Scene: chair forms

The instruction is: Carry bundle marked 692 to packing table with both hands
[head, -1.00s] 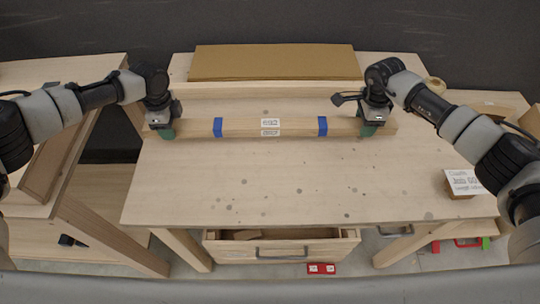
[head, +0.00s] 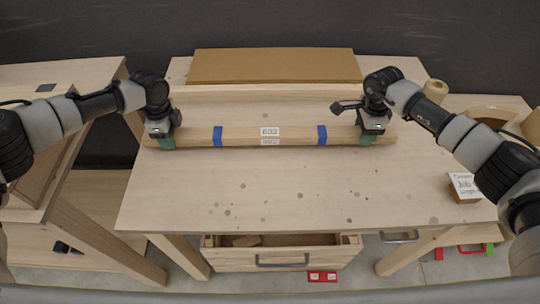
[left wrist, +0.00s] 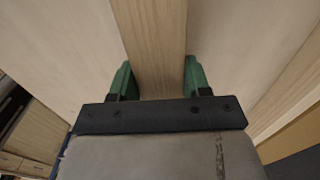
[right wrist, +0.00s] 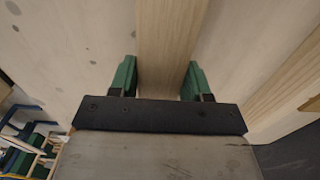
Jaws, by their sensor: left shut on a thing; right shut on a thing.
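The bundle marked 692 (head: 240,136) is a long pale wooden bar with two blue bands and a white label. It lies level, left to right, over the far half of the packing table (head: 250,205); I cannot tell whether it touches the top. My left gripper (head: 167,141) is shut on the bundle near its left end. My right gripper (head: 368,138) is shut on it near its right end. In the left wrist view the green fingers (left wrist: 155,80) stand on both sides of the wood. The right wrist view shows the same (right wrist: 164,80).
A brown cardboard sheet (head: 275,66) and a wooden rail (head: 275,92) lie at the table's back. A small sign (head: 465,186) stands at the right. An open drawer (head: 282,258) hangs below the front. The table's near half is clear.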

